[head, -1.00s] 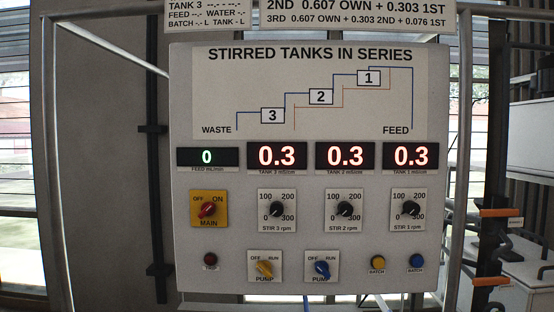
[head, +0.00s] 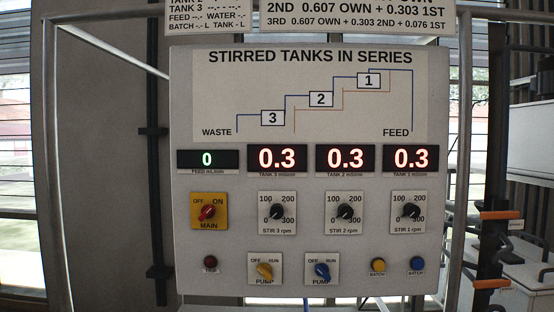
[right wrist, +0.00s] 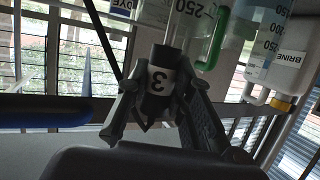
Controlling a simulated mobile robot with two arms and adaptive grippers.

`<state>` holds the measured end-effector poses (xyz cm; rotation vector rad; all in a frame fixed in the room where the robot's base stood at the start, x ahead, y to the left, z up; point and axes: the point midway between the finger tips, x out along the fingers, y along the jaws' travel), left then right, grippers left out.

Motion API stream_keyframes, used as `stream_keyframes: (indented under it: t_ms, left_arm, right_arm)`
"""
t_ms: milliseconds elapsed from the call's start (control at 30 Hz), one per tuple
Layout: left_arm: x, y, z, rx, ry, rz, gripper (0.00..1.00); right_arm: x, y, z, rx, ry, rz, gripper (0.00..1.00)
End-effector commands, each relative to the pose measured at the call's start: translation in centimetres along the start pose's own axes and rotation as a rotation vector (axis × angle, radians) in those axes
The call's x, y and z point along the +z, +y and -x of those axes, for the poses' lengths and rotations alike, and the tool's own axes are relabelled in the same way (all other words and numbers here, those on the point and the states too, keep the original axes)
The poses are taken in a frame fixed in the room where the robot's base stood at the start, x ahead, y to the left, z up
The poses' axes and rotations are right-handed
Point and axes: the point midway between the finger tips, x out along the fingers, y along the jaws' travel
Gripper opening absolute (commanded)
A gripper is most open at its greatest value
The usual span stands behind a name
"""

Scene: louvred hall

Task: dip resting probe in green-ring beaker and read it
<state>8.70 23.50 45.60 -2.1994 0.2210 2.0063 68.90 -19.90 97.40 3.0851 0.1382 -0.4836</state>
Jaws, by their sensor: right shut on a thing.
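In the right wrist view, my right gripper (right wrist: 157,104) is shut on a dark probe (right wrist: 160,57) with a white label marked 3. Just beyond it is a clear graduated beaker (right wrist: 188,22) marked 250, with a green ring (right wrist: 213,40) at its side. I cannot tell whether the probe touches the beaker or is inside it. My left gripper is not in view.
The head view faces a grey control panel (head: 310,250) with knobs, switches and buttons in a metal frame (head: 57,170). The green feed display (head: 207,160) reads 0. In the right wrist view, a container labelled BRINE (right wrist: 272,45) stands at upper right, near a DYE label (right wrist: 121,7).

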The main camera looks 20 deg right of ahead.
Motion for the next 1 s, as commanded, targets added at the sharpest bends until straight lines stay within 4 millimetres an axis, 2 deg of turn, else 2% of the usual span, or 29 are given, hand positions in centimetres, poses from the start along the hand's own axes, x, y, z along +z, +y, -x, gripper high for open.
stream_keyframes:
  t_ms: [567, 1000]
  left_arm:
    - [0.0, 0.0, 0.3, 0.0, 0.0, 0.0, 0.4]
    - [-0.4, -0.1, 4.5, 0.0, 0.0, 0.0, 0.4]
  right_arm:
    - [-0.3, 0.0, 0.1, 0.0, 0.001, 0.0, 0.0]
    - [-4.4, 0.0, 1.4, 0.0, 0.001, 0.0, 0.0]
